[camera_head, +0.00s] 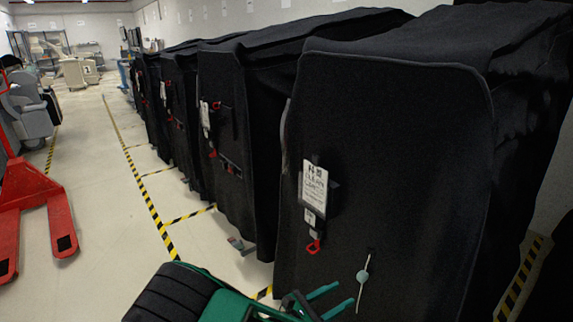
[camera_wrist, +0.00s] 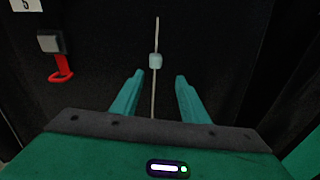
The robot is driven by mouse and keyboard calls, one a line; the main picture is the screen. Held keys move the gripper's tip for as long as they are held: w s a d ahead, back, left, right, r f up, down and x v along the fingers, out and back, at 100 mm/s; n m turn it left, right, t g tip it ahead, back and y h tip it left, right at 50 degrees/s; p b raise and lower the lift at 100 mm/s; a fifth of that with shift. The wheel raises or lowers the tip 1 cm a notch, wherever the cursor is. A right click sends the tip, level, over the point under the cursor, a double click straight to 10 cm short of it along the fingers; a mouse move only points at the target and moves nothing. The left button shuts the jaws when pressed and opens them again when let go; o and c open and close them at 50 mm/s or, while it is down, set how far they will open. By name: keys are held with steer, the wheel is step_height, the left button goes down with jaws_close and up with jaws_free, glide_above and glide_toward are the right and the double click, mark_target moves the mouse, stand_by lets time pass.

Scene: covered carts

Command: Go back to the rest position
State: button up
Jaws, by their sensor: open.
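My gripper (camera_head: 331,299) shows at the bottom of the head view, its two teal fingers spread and nothing between them. In the wrist view the fingers (camera_wrist: 155,92) point at the black cover of the nearest cart (camera_head: 410,180). A thin pale cord with a light bead (camera_head: 362,276) hangs on that cover, just beyond the fingertips. The bead also shows in the wrist view (camera_wrist: 155,60), above and between the fingertips. The fingers appear apart from the bead.
More black covered carts (camera_head: 228,150) stand in a row behind the nearest one. A white tag (camera_head: 314,186) and a red clip (camera_head: 313,247) hang on the nearest cover. A red pallet jack (camera_head: 35,205) stands at left. Floor with yellow-black tape (camera_head: 148,200) is open between.

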steer(key=s+d+r+m+g+y, duration=0.1)
steer(key=d+r+m+g+y, duration=0.8)
steer(key=m, duration=0.4)
steer(key=s+d+r+m+t+y, duration=0.25)
steer(key=s+r+m, duration=0.2)
steer(key=r, duration=0.45)
steer(key=s+d+r+m+t+y, duration=0.25)
steer(key=r+m, duration=0.35)
steer(key=r, duration=0.3)
steer(key=s+d+m+g, duration=0.2)
steer(key=s+d, duration=0.3)
steer(key=s, duration=0.4)
steer(key=s+d+f+m+g, duration=0.1)
steer(key=s+d+m+g, duration=0.2)
steer(key=s+d, duration=0.3)
steer(key=s+m, duration=0.1)
steer(key=s, duration=0.1)
steer(key=shift+s+f+y, duration=0.15)
steer(key=shift+s+y, duration=0.15)
steer(key=shift+s, duration=0.05)
steer(key=shift+m, duration=0.25)
